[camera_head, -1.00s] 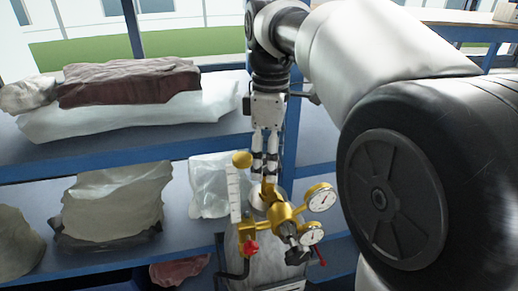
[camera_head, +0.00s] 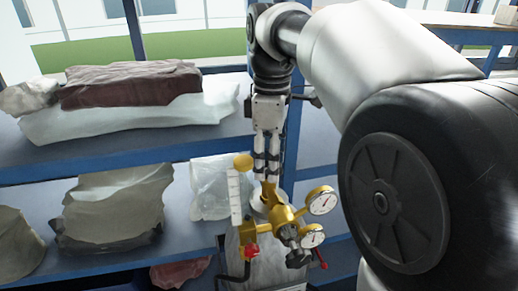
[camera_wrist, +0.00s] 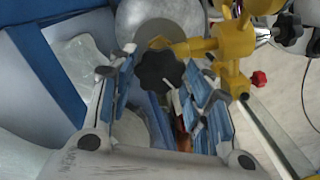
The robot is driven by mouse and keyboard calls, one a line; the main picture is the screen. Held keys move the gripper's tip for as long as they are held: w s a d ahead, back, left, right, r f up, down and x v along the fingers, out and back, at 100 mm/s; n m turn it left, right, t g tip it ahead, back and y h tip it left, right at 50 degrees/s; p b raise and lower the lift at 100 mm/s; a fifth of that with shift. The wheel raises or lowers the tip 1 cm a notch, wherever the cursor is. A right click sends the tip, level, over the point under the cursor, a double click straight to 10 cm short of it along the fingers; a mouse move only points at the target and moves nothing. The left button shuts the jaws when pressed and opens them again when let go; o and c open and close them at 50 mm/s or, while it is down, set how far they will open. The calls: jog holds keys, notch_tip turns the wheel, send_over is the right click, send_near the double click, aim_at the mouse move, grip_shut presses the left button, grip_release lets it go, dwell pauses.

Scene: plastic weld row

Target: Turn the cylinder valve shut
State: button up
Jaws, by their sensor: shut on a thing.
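The gas cylinder (camera_head: 262,268) stands upright in front of the shelving, with a brass regulator (camera_head: 283,217) and two round gauges on top. In the wrist view, the black lobed valve handwheel (camera_wrist: 158,72), with a pale mark on it, sits between the fingers. My gripper (camera_wrist: 167,76) is shut on this handwheel, one blue-padded finger on each side. In the head view, my gripper (camera_head: 266,178) points down at the valve top; its fingers hide the handwheel there. The cylinder's rounded shoulder (camera_wrist: 180,15) shows at the top of the wrist view.
Blue shelving with wrapped bundles (camera_head: 130,84) and a grey-beige sack (camera_head: 115,205) fills the left. A yellow disc (camera_head: 243,161) and a white upright strip (camera_head: 235,195) stand close left of my fingers. A red knob (camera_wrist: 259,79) sits right of them.

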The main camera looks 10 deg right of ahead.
jog(key=shift+m, duration=0.3)
jog(key=m+p, duration=0.3)
jog(key=m, duration=0.1)
jog(key=shift+r+m, duration=0.1)
jog(key=shift+m, duration=0.3)
jog(key=m+p, duration=0.3)
jog(key=m, duration=0.3)
jog(key=m+p, duration=0.2)
jog(key=m, duration=0.4)
jog(key=shift+m, duration=0.3)
jog(key=m+p, duration=0.1)
jog(key=m, duration=0.4)
jog(key=shift+m, duration=0.3)
